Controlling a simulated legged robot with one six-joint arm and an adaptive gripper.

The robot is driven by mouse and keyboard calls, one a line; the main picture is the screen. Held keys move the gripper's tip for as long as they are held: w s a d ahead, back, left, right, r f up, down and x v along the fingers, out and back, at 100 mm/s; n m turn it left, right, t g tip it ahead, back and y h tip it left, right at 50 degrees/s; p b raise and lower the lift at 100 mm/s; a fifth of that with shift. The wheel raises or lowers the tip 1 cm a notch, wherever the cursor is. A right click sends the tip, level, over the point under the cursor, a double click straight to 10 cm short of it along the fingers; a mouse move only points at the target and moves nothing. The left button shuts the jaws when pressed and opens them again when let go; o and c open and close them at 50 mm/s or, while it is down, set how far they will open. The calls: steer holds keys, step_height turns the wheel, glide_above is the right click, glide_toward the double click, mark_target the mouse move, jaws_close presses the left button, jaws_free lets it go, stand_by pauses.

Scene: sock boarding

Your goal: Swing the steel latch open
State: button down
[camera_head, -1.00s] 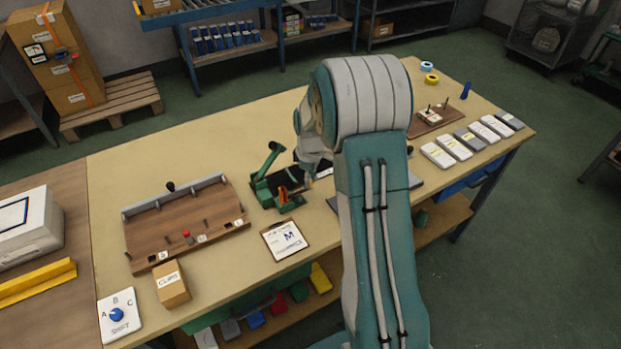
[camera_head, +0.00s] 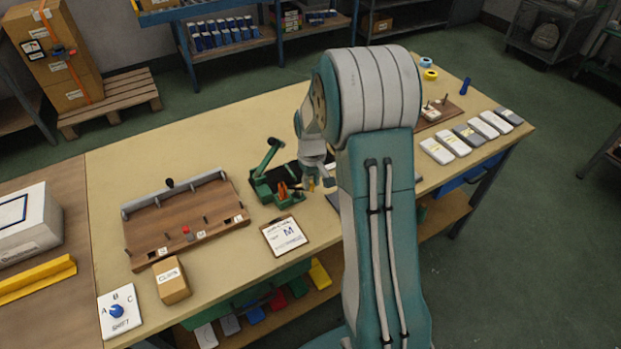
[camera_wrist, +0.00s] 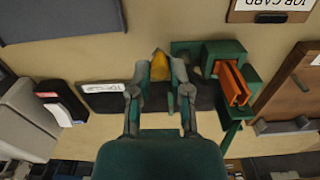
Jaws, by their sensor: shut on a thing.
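A green bench fixture (camera_head: 262,187) with orange jaws stands mid-bench on a dark base; it also shows in the wrist view (camera_wrist: 215,52). My gripper (camera_wrist: 161,75) is just to the left of it in the wrist view, its fingers closed around a small yellow piece (camera_wrist: 160,66) with a pointed end. In the head view my gripper (camera_head: 315,180) is low, right of the fixture. My arm hides part of the bench.
A wooden rack (camera_head: 185,222) stands left of the fixture. A job-card clipboard (camera_head: 284,236) lies in front, with a clips box (camera_head: 171,280) farther left. Grey and white packs (camera_head: 468,136) line the right side. The back-left bench is clear.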

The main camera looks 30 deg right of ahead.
steer(key=shift+s+a+f+m, duration=0.1)
steer(key=shift+s+a+m, duration=0.2)
steer(key=shift+m, duration=0.7)
steer(key=shift+s+a+f+m, duration=0.15)
steer(key=shift+s+m, duration=0.25)
steer(key=shift+m, duration=0.6)
steer(key=shift+a+r, duration=0.1)
steer(key=c, duration=0.6)
jaws_free()
steer(key=shift+w+r, duration=0.1)
steer(key=shift+r, duration=0.15)
step_height(320, 180, up, 12)
steer(key=shift+f, duration=0.2)
